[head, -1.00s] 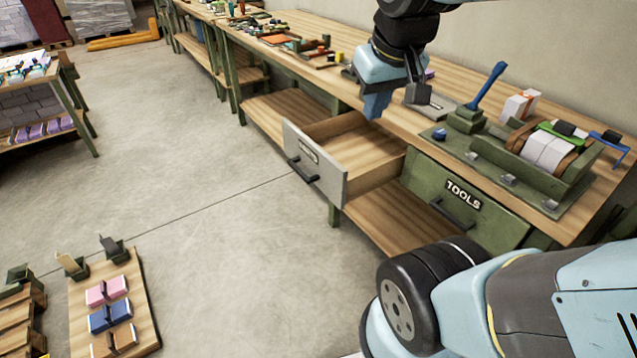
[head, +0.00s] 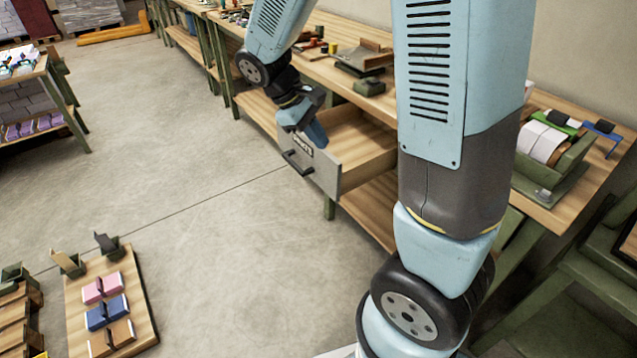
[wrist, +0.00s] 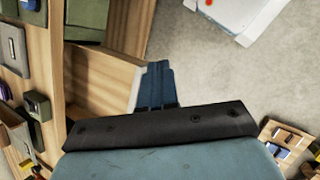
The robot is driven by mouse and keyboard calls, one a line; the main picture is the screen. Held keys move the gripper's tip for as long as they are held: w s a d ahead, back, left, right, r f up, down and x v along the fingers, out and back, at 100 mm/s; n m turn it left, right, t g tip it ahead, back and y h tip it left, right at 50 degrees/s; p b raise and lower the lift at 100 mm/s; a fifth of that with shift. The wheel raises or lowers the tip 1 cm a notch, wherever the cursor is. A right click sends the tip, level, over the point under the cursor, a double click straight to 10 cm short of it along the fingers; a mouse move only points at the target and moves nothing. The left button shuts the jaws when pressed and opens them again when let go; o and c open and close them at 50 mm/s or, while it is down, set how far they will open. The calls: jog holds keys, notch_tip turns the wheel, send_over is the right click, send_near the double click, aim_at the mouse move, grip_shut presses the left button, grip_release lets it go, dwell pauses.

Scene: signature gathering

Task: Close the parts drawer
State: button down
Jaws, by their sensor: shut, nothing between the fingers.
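The parts drawer (head: 328,177) is pulled out from the workbench, with a grey front, a dark handle (head: 297,163) and a bare wooden inside. Its label is partly covered by my gripper. My gripper (head: 320,138) is shut and empty, pointing down at the upper edge of the drawer front. In the head view I cannot tell whether it touches the front. In the wrist view, the blue fingers (wrist: 156,84) are together beside the open end of the wooden drawer (wrist: 100,82); contact is unclear there too.
The workbench (head: 345,48) carries tools and small parts along the wall. My arm hides its middle and the tools drawer. The floor (head: 200,150) before the drawer is clear.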

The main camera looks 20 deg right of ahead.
jog(key=w+a+f+n+h, duration=0.2)
jog(key=f+n+h, duration=0.1)
jog(key=f, duration=0.3)
jog(key=w+a+f+n+h, duration=0.2)
jog(key=a+f+h, duration=0.1)
jog(key=f, duration=0.3)
jog(key=n+t+h, duration=0.5)
jog(key=n+t, duration=0.2)
jog(key=n, duration=0.2)
send_near(325, 179)
jog(key=x, duration=0.6)
jog(key=shift+d+r, duration=0.15)
jog(key=shift+d, duration=0.3)
jog(key=shift+d, duration=0.15)
